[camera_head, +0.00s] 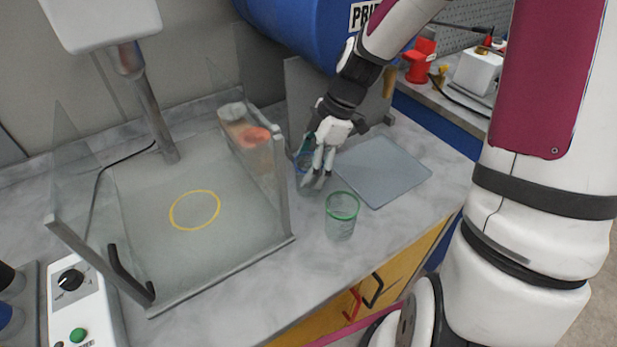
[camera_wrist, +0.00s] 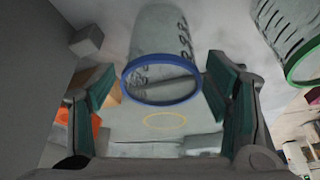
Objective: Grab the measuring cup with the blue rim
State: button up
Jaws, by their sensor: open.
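The measuring cup with the blue rim (camera_wrist: 163,99) is clear with dark markings, and its rim faces the wrist camera. In the head view its blue rim (camera_head: 302,160) shows only in part behind my gripper (camera_head: 319,180). In the wrist view my gripper (camera_wrist: 160,118) is open, with one green-padded finger on each side of the blue-rimmed cup. The cup appears between or just beyond the fingertips; I cannot tell whether they touch it. A second clear cup with a green rim (camera_head: 342,207) stands on the counter to the right and nearer; its rim (camera_wrist: 304,60) also shows in the wrist view.
A clear-walled enclosure (camera_head: 268,265) with a yellow ring (camera_head: 195,210) inside stands on the left. A grey flat plate (camera_head: 392,172) lies to the right of my gripper. A blue drum (camera_head: 290,35) is behind.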

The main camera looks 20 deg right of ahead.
aim_at(303, 176)
jog(key=x, duration=0.3)
jog(key=shift+a+f, duration=0.1)
jog(key=shift+f, duration=0.15)
jog(key=c, duration=1.1)
jog(key=shift+c, duration=0.2)
